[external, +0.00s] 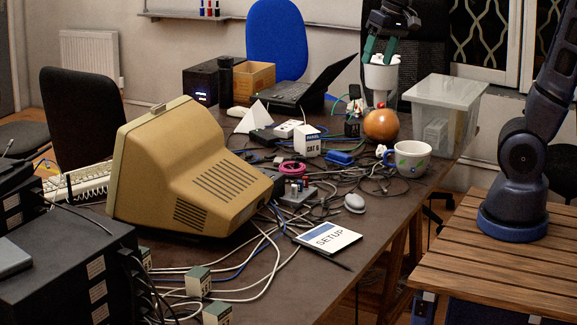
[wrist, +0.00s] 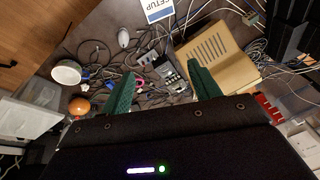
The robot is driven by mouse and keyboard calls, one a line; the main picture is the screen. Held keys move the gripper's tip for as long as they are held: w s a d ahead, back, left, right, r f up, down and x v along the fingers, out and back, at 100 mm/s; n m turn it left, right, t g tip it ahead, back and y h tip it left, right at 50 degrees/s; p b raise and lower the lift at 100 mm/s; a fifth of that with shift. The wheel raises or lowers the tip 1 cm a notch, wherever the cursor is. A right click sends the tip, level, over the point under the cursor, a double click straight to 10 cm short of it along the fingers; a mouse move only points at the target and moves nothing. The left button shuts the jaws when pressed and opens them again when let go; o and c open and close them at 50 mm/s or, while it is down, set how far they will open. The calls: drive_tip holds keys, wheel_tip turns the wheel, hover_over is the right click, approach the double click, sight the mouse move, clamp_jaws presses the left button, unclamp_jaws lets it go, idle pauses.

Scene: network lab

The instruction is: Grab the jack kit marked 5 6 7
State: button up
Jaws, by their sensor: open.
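No marking 5 6 7 can be read in either view, so I cannot tell which thing is the jack kit. Small green-and-white boxes stand at the near left of the table in the external view, one (external: 197,281) among the cables and another (external: 217,314) at the bottom edge. A white box with dark lettering (external: 307,142) stands mid-table.
A beige monitor (external: 190,170) fills the left of the table (external: 330,270). Loose cables cover the middle. An orange ball (external: 381,124), a patterned bowl-like cup (external: 408,158), a clear bin (external: 443,108) and a SETUP booklet (external: 328,237) stand or lie to the right.

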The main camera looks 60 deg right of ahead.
drive_tip(key=w+a+f+m+g, duration=0.1)
drive_tip(key=w+a+f+m, duration=0.3)
drive_tip(key=w+a, duration=0.8)
drive_tip(key=m+g, duration=0.2)
drive_tip(key=m, duration=0.6)
hover_over(197, 272)
drive_tip(key=shift+h, duration=0.4)
drive_tip(key=f, duration=3)
drive_tip(key=shift+w+d, duration=0.25)
drive_tip(key=shift+d, duration=0.05)
drive_tip(key=shift+s+a+f+m, duration=0.1)
drive_tip(key=shift+a+f+m, duration=0.2)
drive_tip(key=shift+f, duration=0.35)
drive_tip(key=shift+s+d+f, duration=0.1)
drive_tip(key=shift+d+f, duration=0.05)
drive_tip(key=shift+f, duration=5)
drive_tip(key=c, duration=1.1)
drive_tip(key=shift+r, duration=0.1)
